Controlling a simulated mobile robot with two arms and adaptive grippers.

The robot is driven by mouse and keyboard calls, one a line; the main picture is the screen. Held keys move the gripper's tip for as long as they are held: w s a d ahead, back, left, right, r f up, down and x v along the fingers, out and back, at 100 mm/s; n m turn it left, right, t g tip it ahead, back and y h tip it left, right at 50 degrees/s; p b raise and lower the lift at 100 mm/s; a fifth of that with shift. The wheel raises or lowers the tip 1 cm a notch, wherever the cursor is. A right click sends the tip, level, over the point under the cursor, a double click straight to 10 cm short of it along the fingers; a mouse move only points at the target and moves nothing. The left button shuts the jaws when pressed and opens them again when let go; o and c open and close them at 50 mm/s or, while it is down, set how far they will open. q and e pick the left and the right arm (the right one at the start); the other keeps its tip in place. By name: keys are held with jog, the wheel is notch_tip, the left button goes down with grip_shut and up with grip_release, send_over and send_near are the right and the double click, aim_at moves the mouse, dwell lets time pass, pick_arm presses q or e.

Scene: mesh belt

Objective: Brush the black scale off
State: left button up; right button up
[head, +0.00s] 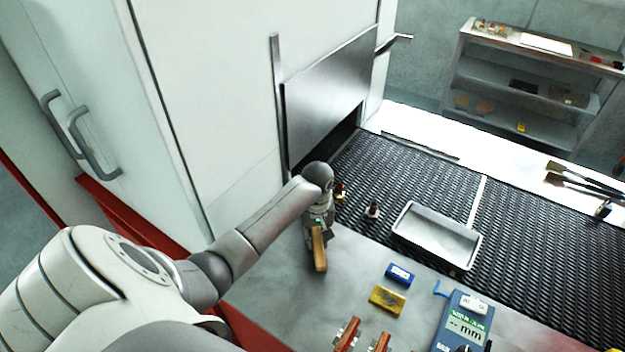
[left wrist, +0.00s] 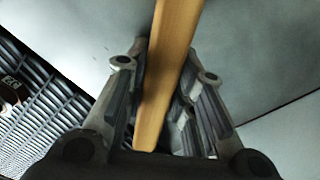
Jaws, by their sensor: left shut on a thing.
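My left gripper (head: 317,228) is shut on a light wooden handle (head: 319,252), above the grey metal table beside the mesh belt. In the left wrist view the handle (left wrist: 174,50) runs between both fingers of my left gripper (left wrist: 164,70). No bristles show, so I cannot tell which end is the brush end. Two small dark reddish parts stand on the belt, one (head: 373,210) right of my gripper and one (head: 340,191) close behind it. A part with a marking (left wrist: 10,95) shows at the left edge of the wrist view. Black scale cannot be made out. My right gripper is not in view.
An empty metal tray (head: 399,226) lies on the black mesh belt (head: 540,250). A furnace door (head: 330,95) stands behind. Long-handled tools (head: 585,180) lie far right.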

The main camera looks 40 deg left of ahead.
aim_at(341, 255)
pick_arm(q)
jog(key=shift+w+d+r, duration=0.1)
jog(key=shift+w+d, duration=0.05)
jog(key=shift+d, duration=1.15)
jog(key=shift+w+d+f, duration=0.1)
jog(key=shift+w+d, duration=0.05)
jog(key=shift+d, duration=1.2)
jog(key=shift+w+d+r, duration=0.1)
jog(key=shift+w+d, duration=0.05)
jog(key=shift+d, duration=1.15)
jog(key=shift+a+r, duration=0.1)
jog(key=shift+r, duration=2.95)
notch_tip(341, 255, up, 3)
